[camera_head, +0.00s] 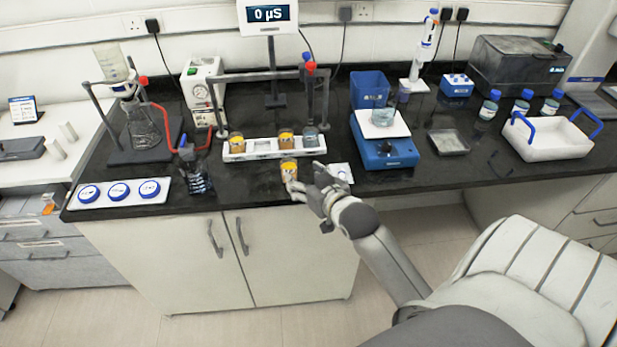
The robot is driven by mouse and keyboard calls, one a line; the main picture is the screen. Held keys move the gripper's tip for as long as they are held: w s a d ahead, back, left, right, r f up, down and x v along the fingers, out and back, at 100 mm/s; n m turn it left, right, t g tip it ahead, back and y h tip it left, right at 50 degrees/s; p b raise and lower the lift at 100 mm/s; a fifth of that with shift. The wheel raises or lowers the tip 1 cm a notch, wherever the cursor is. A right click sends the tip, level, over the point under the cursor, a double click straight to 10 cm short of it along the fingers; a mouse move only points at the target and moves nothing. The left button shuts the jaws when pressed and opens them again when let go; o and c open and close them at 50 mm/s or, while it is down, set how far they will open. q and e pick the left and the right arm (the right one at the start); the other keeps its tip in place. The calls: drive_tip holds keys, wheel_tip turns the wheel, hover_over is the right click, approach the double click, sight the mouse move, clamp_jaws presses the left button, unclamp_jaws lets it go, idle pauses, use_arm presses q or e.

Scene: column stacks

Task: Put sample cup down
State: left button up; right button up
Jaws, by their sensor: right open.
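A sample cup (289,168) with a yellow-orange band stands upright on the black bench top, just in front of the white rack. My right gripper (306,179) is open, at the right and near side of this cup. One fingertip overlaps the cup's lower edge in the picture; I cannot tell whether it touches. The white rack (263,156) holds two similar cups with orange bands, one at left (237,143) and one right of the middle (286,139), plus a greyish cup (310,137) at its right end. My left gripper is not in view.
A white square pad (340,172) lies right of my gripper. A blue balance (384,149) bearing a glass beaker (383,116) stands farther right. Column frames rise behind the rack.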

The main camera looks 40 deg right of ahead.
drive_tip(key=shift+s+a+r, duration=0.1)
drive_tip(key=shift+s+r, duration=0.15)
drive_tip(key=shift+s, duration=0.4)
drive_tip(key=s+a+f+n+g+y, duration=0.15)
drive_tip(key=a+f, duration=0.35)
drive_tip(key=f, duration=0.6)
drive_tip(key=s+a+f+n+g+y, duration=0.15)
drive_tip(key=a+f, duration=0.35)
drive_tip(key=f, duration=0.5)
drive_tip(key=s+a+f+g, duration=0.1)
drive_tip(key=s+f, duration=0.3)
drive_tip(key=f, duration=0.2)
drive_tip(key=s+f+g, duration=0.1)
drive_tip(key=s+f, duration=0.2)
drive_tip(key=f, duration=0.3)
drive_tip(key=s+f+g, duration=0.2)
drive_tip(key=s+f, duration=0.5)
drive_tip(key=s, duration=0.3)
drive_tip(key=s+f+g+b, duration=0.1)
drive_tip(key=s+f+g, duration=0.2)
drive_tip(key=s+f, duration=0.3)
drive_tip(key=s+a+f+n+g, duration=0.1)
drive_tip(key=s+f, duration=0.6)
drive_tip(key=s, duration=0.8)
drive_tip(key=shift+s+f+g+h+b, duration=0.3)
drive_tip(key=shift+s+g+h+b, duration=0.1)
drive_tip(key=shift+g, duration=0.5)
